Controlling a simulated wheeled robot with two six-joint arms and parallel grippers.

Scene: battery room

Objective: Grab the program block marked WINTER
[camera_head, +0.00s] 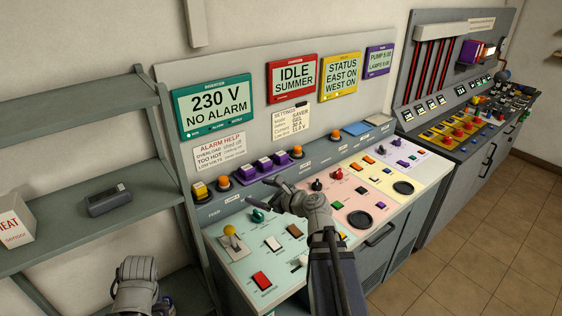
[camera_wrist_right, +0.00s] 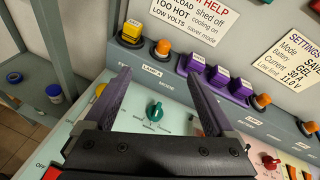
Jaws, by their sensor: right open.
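Several purple blocks (camera_head: 264,165) stand in a row on the back ledge of the console. They also show in the right wrist view (camera_wrist_right: 217,76), with pale labels too small to read, so I cannot tell which is marked WINTER. My right gripper (camera_head: 266,193) is open and empty above the console. In the right wrist view its two fingers (camera_wrist_right: 164,78) are spread below and left of the purple blocks, apart from them. Part of my left arm shows at the bottom left of the head view; its jaws do not show.
A yellow block (camera_head: 198,189) and orange lamps (camera_head: 223,183) flank the blocks on the ledge. A green knob (camera_wrist_right: 154,110) lies between my right fingers in the wrist view. A red screen (camera_head: 293,77) reads IDLE SUMMER. A grey shelf rack (camera_head: 75,92) stands left.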

